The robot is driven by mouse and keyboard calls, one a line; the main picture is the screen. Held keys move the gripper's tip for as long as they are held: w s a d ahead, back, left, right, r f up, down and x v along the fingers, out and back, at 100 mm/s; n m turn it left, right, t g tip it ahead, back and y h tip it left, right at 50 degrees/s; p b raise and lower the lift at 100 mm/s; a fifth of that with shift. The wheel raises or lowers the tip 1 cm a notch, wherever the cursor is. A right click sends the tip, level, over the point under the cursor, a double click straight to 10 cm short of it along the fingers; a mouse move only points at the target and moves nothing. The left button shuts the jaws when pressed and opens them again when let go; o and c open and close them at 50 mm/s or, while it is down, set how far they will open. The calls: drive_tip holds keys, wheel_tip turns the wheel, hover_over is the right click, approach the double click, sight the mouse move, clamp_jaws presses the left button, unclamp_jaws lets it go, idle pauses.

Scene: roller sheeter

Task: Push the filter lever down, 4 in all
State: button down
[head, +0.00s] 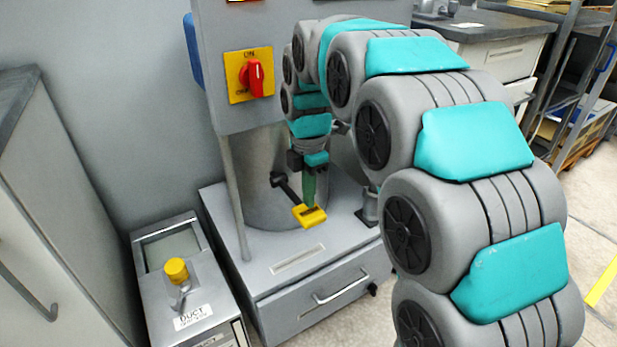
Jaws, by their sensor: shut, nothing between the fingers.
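The filter lever is a black arm with a yellow, dark-marked handle (309,215). It comes out of the grey cylinder (255,205) under the machine's cabinet and slants down to the right, with its handle low over the grey base. My gripper (309,198) is shut and empty, pointing down just above the yellow handle. Whether the fingertips touch the handle or hang a little above it, I cannot tell. My arm curves in from the right and hides part of the machine behind it.
A yellow switch plate with a red knob (256,77) is on the cabinet front. The base has a drawer with a handle (341,287). A low grey box labelled DUCT (193,316) with a yellow-topped lever (177,271) stands at left. Open floor lies at right.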

drive_tip(key=shift+f, duration=0.95)
